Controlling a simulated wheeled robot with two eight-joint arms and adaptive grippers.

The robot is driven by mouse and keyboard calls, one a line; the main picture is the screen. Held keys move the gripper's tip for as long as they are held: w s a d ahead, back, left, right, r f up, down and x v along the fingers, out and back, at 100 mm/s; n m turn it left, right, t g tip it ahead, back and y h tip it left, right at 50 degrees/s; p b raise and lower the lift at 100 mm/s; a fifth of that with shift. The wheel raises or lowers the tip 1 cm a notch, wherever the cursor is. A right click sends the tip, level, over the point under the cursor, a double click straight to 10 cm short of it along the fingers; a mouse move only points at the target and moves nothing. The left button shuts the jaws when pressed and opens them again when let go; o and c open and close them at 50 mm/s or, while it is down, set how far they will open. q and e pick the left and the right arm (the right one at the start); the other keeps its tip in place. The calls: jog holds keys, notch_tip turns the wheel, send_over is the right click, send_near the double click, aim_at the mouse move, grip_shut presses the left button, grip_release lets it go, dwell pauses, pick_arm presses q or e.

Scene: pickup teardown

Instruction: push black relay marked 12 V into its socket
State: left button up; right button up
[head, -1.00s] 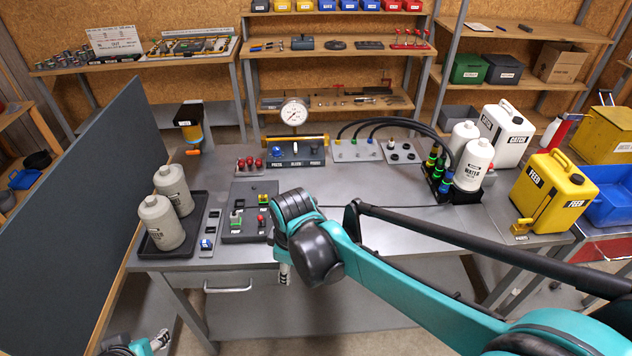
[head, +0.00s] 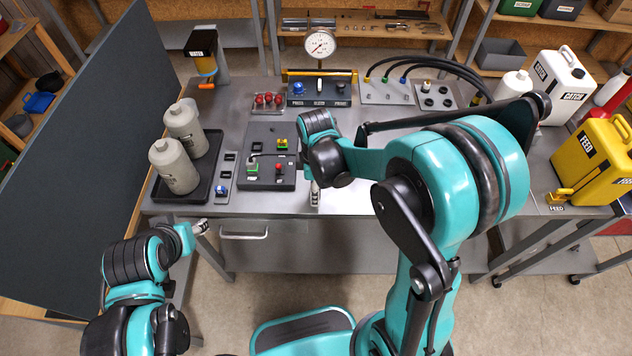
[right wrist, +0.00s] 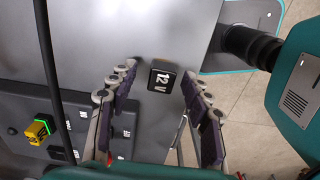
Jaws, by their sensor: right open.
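The black relay with a white "12 V" marking (right wrist: 162,78) shows in the right wrist view against the grey bench top, near its edge. My right gripper (right wrist: 160,88) is open, with one finger on either side of the relay and visible gaps between. In the head view my right gripper (head: 315,193) hangs at the bench's front edge, and the relay cannot be made out there. A dark panel (head: 258,180) with coloured parts stands left of it; I cannot single out the relay's socket. My left gripper (head: 201,227) is low in front of the bench, too small to read.
A black tray (head: 205,186) with two grey bottles and a narrow strip (head: 226,172) with a blue part lie left of the panel. A gauge (head: 319,44) stands behind. A dark partition (head: 85,140) borders the left side.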

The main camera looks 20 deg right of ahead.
jog(key=shift+f, duration=0.4)
jog(key=c, duration=1.1)
grip_shut()
jog(key=shift+r, duration=0.15)
jog(key=shift+r+p, duration=0.7)
jog(key=shift+r, duration=0.2)
jog(key=shift+r+p, duration=1.5)
jog(key=shift+r, duration=0.5)
